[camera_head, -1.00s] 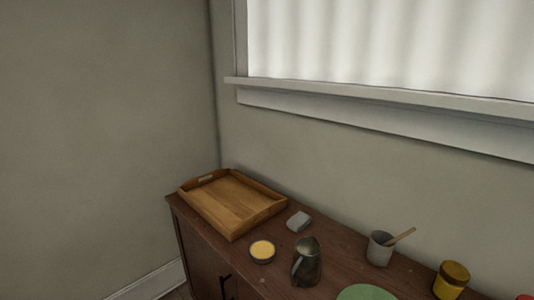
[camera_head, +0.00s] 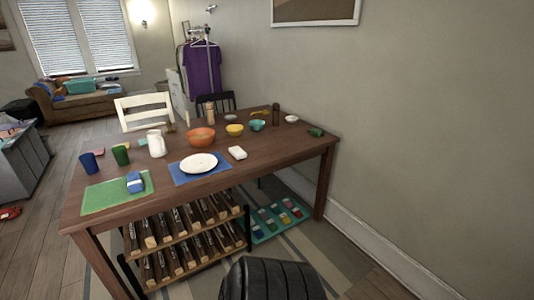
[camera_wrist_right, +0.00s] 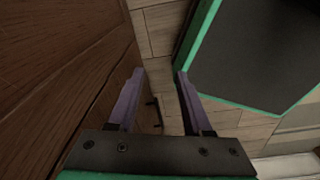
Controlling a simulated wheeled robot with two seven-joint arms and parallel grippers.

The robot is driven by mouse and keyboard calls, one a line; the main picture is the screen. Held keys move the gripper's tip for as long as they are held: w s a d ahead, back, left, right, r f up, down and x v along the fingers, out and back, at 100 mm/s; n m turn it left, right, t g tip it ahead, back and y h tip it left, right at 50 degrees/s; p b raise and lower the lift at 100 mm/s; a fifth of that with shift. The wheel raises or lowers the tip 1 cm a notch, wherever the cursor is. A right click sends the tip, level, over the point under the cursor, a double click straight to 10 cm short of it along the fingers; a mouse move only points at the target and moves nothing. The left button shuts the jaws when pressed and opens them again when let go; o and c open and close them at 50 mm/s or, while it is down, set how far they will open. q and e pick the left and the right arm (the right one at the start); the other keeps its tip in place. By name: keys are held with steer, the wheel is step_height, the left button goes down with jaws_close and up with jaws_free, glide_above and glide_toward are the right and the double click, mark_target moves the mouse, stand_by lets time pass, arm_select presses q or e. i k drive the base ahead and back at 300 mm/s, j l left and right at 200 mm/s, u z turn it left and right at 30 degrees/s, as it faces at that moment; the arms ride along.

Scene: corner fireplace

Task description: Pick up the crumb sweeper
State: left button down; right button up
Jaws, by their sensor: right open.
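I cannot tell for certain which object is the crumb sweeper. In the head view, a small blue block-like item (camera_head: 135,182) lies on a green placemat (camera_head: 104,196) at the table's near left. A small white block-like item (camera_head: 237,152) lies to the right of the white plate. My right gripper (camera_wrist_right: 159,72) is open in the right wrist view, with nothing between its fingers but floor behind them. It is beside a brown wooden surface (camera_wrist_right: 50,60). Neither gripper shows in the head view.
The wooden table (camera_head: 290,148) also bears a white plate (camera_head: 198,162), an orange bowl (camera_head: 201,137), a white jug (camera_head: 156,144) and cups. A rack of bottles (camera_head: 185,240) stands underneath. A black ribbed object (camera_head: 270,280) is at the bottom edge. Floor is open at left.

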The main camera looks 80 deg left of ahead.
mark_target(236, 152)
steer(key=u, duration=3.05)
steer(key=i+l+u, duration=0.35)
steer(key=i+l, duration=0.2)
steer(key=i+l+u, duration=0.3)
steer(key=i+l, duration=0.35)
